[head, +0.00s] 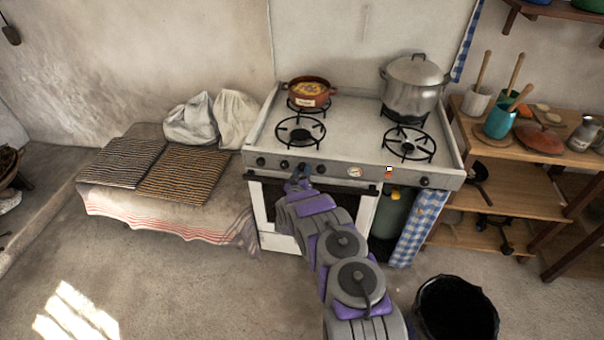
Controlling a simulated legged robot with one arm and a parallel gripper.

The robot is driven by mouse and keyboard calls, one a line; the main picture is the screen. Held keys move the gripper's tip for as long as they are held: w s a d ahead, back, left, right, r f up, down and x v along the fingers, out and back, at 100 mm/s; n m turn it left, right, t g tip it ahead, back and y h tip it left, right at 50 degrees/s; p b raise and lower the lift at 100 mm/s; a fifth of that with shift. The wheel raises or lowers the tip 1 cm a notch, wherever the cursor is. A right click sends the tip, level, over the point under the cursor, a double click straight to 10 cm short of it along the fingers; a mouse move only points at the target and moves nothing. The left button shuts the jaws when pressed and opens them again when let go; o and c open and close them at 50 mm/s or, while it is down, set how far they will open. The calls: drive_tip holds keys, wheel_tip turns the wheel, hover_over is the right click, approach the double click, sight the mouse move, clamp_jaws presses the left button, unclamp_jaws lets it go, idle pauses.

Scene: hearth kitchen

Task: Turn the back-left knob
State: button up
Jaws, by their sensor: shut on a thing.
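The white stove (354,143) has a row of dark knobs along its front panel. To the left of my gripper are a far-left knob (261,161) and a second knob (284,164). Another knob (320,169) is just right of my gripper. My gripper (300,174) is at the panel between these last two, shut on a knob that it mostly hides. I cannot tell its turn angle. The back-left burner carries a brown pot (309,91) with yellowish food. No flame is visible.
A lidded metal pot (412,86) stands on the back-right burner. The front-left burner (300,130) and front-right burner (409,145) are empty. The oven door handle (345,186) runs just below the knobs. A black bin (455,306) stands front right. Open floor lies left.

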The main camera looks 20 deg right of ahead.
drive_tip(key=n, duration=0.5)
drive_tip(key=shift+w+a+r+n+p, duration=0.1)
drive_tip(key=shift+a+r+n+p, duration=0.1)
drive_tip(key=shift+n+p, duration=0.15)
drive_tip(key=n+p, duration=0.1)
drive_tip(key=n, duration=0.3)
drive_tip(key=shift+n+p, duration=0.45)
drive_tip(key=shift+n, duration=0.4)
drive_tip(key=shift+a+f, duration=0.15)
drive_tip(key=o, duration=0.9)
drive_tip(key=shift+w+a+f, duration=0.1)
drive_tip(key=shift+o, duration=0.8)
drive_tip(key=shift+d, duration=0.2)
drive_tip(key=shift+s, duration=0.2)
